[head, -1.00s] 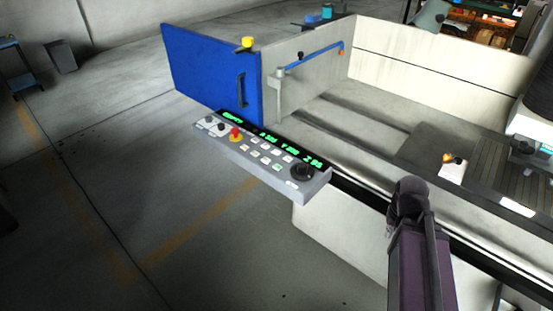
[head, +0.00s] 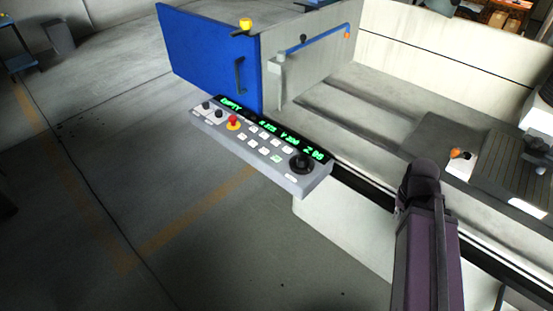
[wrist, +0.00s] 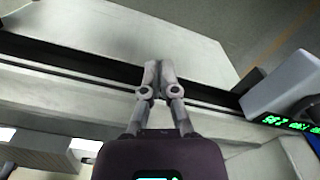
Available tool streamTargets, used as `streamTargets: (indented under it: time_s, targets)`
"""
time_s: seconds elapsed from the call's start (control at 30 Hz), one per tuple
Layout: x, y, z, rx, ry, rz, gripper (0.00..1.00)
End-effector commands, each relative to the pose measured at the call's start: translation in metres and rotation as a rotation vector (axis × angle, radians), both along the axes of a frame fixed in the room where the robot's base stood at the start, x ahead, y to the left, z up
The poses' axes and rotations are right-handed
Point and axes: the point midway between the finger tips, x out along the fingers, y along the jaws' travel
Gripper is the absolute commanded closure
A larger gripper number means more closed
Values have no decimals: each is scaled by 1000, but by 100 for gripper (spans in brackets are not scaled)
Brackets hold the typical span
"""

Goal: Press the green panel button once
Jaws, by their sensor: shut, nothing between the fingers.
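The grey control panel (head: 318,181) juts from the front of the machine in the head view, with several small pale buttons, a red knob and a black dial. One small button (head: 277,158) in the row nearest the dial looks faintly green; its colour is hard to be sure of. In the wrist view the panel's grey casing (wrist: 275,92) is at the right edge, and its buttons are not visible. My gripper (wrist: 158,66) is shut and empty, over the machine's front edge, left of the panel and apart from it. The head view does not show its fingertips clearly.
A blue door (head: 210,58) stands open behind the panel. A red knob on a yellow base (head: 233,123) sits among the buttons. The machine's black front rail (head: 372,195) runs right from the panel. The floor (head: 90,200) left of the panel is clear.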

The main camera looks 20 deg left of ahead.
Motion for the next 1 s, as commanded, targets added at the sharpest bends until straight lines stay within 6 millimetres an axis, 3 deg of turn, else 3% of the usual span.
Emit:
streamTargets:
  time_s: [0.27, 0.47, 0.77, 1.0]
  targets:
    - [16, 12, -1, -33, -18, 89, 100]
    - [46, 46, -1, -107, -53, 282, 100]
    - [102, 121, 2, -277, -118, 707, 100]
    - [138, 196, 9, -430, -163, 1057, 100]
